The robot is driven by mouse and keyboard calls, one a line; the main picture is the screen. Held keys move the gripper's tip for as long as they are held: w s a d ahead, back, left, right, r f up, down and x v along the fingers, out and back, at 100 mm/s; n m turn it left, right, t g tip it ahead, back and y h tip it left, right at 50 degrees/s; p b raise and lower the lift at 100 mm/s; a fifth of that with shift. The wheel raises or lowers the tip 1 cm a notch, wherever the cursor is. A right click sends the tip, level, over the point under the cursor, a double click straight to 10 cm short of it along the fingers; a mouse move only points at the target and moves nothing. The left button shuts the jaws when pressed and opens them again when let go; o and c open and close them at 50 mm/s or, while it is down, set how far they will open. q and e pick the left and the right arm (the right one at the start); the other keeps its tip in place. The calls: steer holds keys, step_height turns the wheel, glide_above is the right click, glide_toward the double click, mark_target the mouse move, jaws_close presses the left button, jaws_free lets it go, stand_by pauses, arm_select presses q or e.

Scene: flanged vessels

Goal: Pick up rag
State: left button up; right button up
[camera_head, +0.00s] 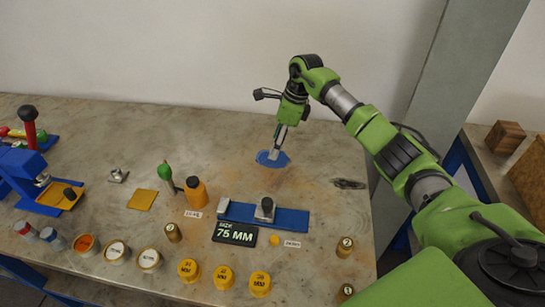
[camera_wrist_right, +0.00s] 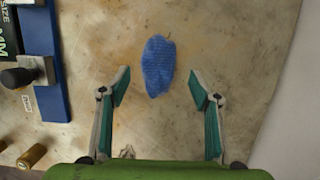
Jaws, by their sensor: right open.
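A blue rag (camera_head: 272,159) lies flat on the worn table (camera_head: 325,180) toward the back, near the wall. In the right wrist view the rag (camera_wrist_right: 158,66) is a small oval cloth, bare and untouched. My right gripper (camera_head: 275,153) comes down from above at the rag in the head view. In the wrist view my right gripper (camera_wrist_right: 160,88) is open, its two fingers apart with the rag lying between and a little beyond the tips. My left gripper is not in view.
A blue fixture bar (camera_head: 290,219) with a metal clamp and a "75 mm" sign (camera_head: 235,233) stand in front of the rag. The table around the rag is clear.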

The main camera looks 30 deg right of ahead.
steer(key=x, duration=0.2)
steer(key=p+x, duration=0.1)
steer(key=shift+s+f, duration=0.25)
steer(key=shift+f, duration=0.15)
steer(key=shift+w+a+f, duration=0.1)
steer(key=shift+w+f, duration=0.05)
steer(key=shift+f, duration=0.35)
steer(key=c, duration=1.2)
steer(key=shift+r, duration=0.5)
step_height(320, 180, up, 2)
steer(key=shift+r+b, duration=0.1)
steer(key=shift+b, duration=0.6)
steer(key=s+a+r+b, duration=0.1)
steer(key=a+r, duration=0.2)
steer(key=a, duration=0.1)
steer(key=s+a+r, duration=0.2)
steer(key=a+r, duration=0.1)
steer(key=a, duration=0.1)
steer(key=s+a+r+b, duration=0.1)
steer(key=s+a+r, duration=0.1)
steer(key=a+r, duration=0.2)
steer(key=shift+a+b, duration=0.35)
steer(key=shift+a, duration=0.2)
